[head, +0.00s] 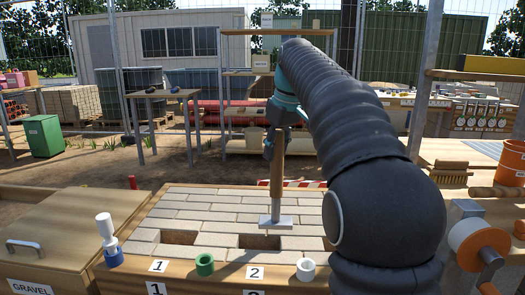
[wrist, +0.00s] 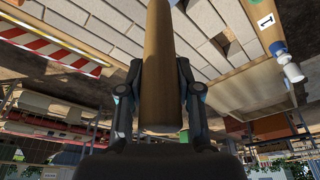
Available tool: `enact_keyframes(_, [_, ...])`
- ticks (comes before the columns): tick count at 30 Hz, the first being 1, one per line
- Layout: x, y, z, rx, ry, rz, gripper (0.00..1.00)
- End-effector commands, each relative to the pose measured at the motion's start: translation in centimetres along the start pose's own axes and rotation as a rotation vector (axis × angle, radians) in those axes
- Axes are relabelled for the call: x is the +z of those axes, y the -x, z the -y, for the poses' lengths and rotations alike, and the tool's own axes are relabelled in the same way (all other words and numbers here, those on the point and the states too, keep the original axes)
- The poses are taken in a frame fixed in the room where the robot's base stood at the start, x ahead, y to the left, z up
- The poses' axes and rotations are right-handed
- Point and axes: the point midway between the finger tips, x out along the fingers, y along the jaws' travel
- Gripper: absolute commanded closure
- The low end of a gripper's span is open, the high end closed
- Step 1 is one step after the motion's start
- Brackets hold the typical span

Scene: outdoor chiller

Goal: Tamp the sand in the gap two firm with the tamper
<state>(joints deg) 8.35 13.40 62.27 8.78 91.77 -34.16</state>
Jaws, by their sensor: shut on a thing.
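The tamper (head: 276,182) has a round wooden handle and a flat pale foot. My gripper (head: 271,140) is shut on the handle, which stands about upright. The wrist view shows the handle (wrist: 158,70) between both fingers. Gap two (head: 258,243) lies behind the label 2 and shows a brown, partly shaded inside. The tamper's foot appears at its back right edge; its exact height above the bricks is hard to tell. Gap one (head: 178,238) lies to the left, behind the label 1.
A gravel box (head: 60,235) is at left. A brush (head: 451,172), a reel (head: 475,245) and an orange bucket (head: 511,162) are at right.

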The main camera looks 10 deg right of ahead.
Motion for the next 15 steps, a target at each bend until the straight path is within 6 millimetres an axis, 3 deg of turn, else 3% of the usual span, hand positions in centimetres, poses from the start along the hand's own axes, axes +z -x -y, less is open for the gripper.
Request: enact_keyframes(15, [3.1,1.1,-6.3,0.002,-0.001,-0.004,1.00])
